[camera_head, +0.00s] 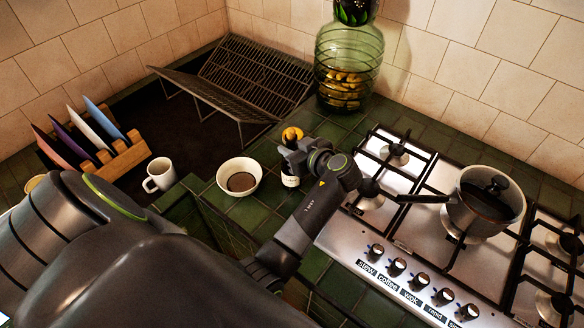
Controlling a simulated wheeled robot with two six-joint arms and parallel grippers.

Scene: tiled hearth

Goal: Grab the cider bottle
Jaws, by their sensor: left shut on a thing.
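The cider bottle (290,181) is dark with a pale label and stands on the green tiled counter between the white bowl and the stove. My left gripper (293,156) comes at it from the right and is shut on it. The gripper hides the bottle's middle. A yellow round part (291,134) shows just above the gripper; I cannot tell if it belongs to the bottle. My right gripper is not in view.
A white bowl (240,177) and a white mug (160,175) stand to the left. A green glass jar (349,62) and a wire rack (258,78) are behind. A stove (400,232) with a pot (486,204) is at right. A wooden rack (122,158) holds several plates.

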